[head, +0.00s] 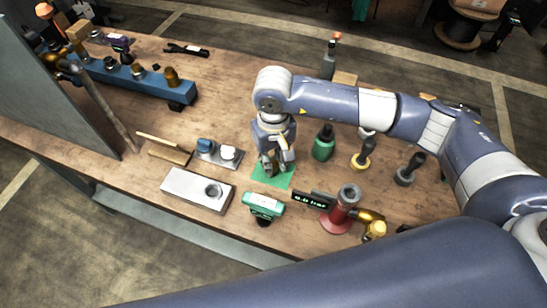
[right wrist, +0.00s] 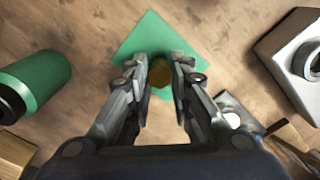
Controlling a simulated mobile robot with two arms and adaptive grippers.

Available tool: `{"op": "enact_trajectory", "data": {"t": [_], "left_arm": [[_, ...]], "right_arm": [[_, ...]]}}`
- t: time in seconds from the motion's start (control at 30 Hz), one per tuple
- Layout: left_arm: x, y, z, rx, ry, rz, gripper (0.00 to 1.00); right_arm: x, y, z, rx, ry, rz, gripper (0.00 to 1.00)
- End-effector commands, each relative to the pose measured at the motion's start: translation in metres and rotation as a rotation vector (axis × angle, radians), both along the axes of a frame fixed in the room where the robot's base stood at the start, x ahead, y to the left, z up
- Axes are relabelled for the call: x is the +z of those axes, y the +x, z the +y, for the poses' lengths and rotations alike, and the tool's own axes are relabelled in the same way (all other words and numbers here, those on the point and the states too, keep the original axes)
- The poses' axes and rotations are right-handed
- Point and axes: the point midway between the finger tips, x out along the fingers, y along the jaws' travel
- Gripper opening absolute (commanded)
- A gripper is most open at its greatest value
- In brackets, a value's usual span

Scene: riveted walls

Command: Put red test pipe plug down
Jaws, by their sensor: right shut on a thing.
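My right gripper (head: 273,164) is over the green mat (head: 285,180) on the workbench. In the right wrist view my right gripper (right wrist: 160,75) is shut on a small brass-coloured plug (right wrist: 161,72), which sits between the fingertips above the mat (right wrist: 150,35). Most of the plug is hidden by the fingers, and I cannot tell if it touches the mat. The red test pipe (head: 339,213) stands upright to the right, with a grey ring top and a display reading 0.0 bar (head: 311,199) beside it. My left gripper is not in view.
A metal block with a hole (head: 197,188) lies left of the mat. A green device (head: 263,206) stands just in front. A blue rack (head: 125,77) with fittings is at the back left.

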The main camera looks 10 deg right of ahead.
Motion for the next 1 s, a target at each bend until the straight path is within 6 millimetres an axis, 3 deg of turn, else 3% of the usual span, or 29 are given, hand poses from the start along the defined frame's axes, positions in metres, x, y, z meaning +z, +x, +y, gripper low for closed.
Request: {"op": "enact_trajectory", "data": {"t": [0.17, 0.2, 0.27, 0.3, 0.77, 1.0], "left_arm": [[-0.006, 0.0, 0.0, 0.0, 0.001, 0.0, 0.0], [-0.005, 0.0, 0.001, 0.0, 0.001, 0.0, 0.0], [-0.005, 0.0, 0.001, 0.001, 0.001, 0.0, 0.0], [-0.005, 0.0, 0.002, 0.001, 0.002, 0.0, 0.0], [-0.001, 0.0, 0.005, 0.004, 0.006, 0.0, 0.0], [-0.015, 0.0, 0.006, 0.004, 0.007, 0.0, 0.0]], "right_arm": [[-0.004, 0.0, 0.0, 0.0, 0.0, -0.001, 0.0], [-0.003, 0.0, 0.0, 0.0, 0.0, 0.0, 0.24], [-0.003, 0.0, 0.0, 0.0, 0.0, 0.0, 0.38], [-0.003, 0.0, 0.0, 0.0, 0.0, 0.0, 0.4], [0.006, 0.001, 0.0, 0.0, 0.001, -0.003, 0.4], [0.055, 0.002, 0.0, 0.002, 0.001, -0.007, 0.4]]}}
